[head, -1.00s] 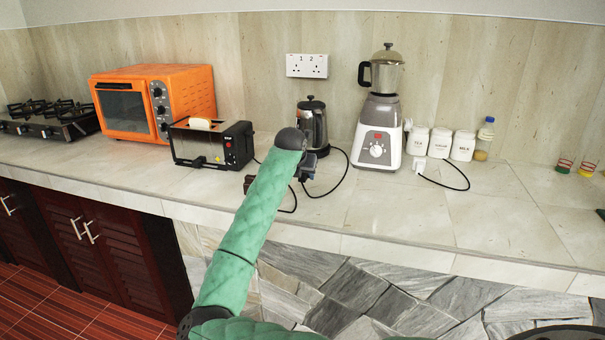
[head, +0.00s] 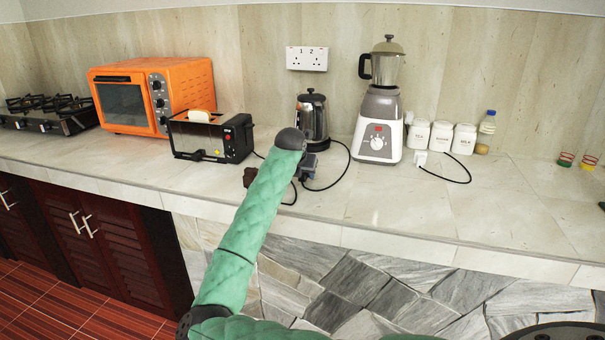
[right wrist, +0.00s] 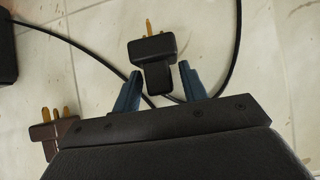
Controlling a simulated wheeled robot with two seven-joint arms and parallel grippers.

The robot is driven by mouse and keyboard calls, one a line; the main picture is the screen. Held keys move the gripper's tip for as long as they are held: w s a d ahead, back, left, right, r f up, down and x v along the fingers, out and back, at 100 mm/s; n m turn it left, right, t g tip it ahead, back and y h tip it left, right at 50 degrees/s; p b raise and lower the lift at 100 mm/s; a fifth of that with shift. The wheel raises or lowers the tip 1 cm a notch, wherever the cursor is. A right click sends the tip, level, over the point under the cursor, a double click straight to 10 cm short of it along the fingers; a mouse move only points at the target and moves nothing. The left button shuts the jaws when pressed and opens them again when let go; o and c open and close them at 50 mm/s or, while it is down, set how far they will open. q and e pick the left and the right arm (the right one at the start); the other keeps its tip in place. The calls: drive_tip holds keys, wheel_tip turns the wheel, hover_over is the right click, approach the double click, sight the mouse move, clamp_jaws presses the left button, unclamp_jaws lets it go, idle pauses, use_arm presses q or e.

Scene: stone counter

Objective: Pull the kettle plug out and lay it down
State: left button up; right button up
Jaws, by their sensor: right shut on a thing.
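The dark kettle (head: 312,117) stands upright on the counter against the wall, below the double wall socket (head: 307,58). Both sockets are empty. A black plug with brass pins (right wrist: 154,62) shows in the right wrist view, between the blue fingertips of my right gripper (right wrist: 160,78), which is shut on it. In the head view my right gripper (head: 307,168) is low in front of the kettle, partly hidden by my arm. A black cable runs from the kettle side to it. I cannot tell whether the plug touches the counter. My left gripper is not in view.
A brown plug (right wrist: 57,131) lies left of my right gripper. The toaster (head: 210,138) and orange oven (head: 150,97) stand left. The front right counter (head: 400,205) is clear.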

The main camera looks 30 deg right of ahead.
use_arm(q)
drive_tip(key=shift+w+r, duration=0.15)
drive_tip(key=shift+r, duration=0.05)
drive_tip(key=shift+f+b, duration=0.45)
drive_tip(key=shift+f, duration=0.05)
use_arm(e)
drive_tip(key=shift+f, duration=0.6)
drive_tip(key=o, duration=1.1)
